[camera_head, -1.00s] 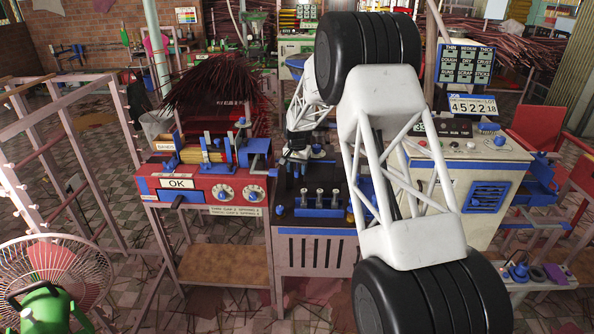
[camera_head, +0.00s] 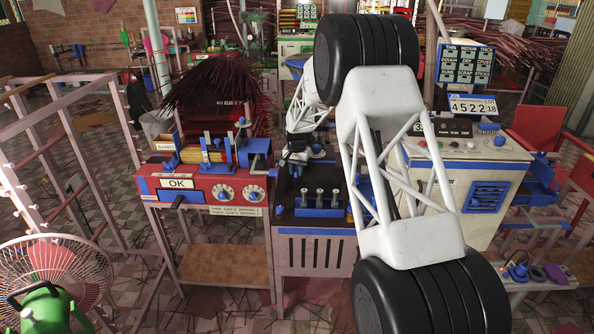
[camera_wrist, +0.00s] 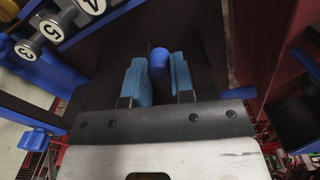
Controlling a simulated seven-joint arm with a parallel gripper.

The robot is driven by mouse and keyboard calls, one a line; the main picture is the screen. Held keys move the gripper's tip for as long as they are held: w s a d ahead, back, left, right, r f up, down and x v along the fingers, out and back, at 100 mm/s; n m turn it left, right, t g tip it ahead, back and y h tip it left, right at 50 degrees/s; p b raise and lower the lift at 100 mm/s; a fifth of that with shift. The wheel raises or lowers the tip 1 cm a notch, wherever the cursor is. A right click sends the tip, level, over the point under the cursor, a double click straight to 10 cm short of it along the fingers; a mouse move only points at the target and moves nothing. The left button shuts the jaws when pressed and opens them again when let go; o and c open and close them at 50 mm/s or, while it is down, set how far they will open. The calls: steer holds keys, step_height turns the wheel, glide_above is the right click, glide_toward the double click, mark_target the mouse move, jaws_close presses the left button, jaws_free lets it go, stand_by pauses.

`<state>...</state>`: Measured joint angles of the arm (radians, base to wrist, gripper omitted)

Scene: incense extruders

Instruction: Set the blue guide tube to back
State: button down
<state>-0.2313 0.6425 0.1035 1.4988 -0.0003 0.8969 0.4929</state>
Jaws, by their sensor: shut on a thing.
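The blue guide tube (camera_wrist: 160,58) shows in the wrist view as a short blue cylinder seen end-on over a dark surface. My gripper (camera_wrist: 157,68) has its two blue fingers on either side of it, shut on it. The fingers hide part of the tube. In the head view my gripper (camera_head: 297,158) is small and dark, low at the back of the black-topped machine (camera_head: 290,222). The tube cannot be told apart from the other blue parts there.
In the wrist view, numbered grey knobs (camera_wrist: 52,28) stand at the upper left, and a red post (camera_wrist: 262,40) at the right. In the head view, a red extruder (camera_head: 205,185) stands left of the black machine and a cream cabinet (camera_head: 465,180) right of it.

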steer(key=shift+a, duration=1.05)
steer(key=c, duration=1)
jaws_free()
steer(key=shift+r, duration=0.1)
steer(key=shift+r, duration=3.8)
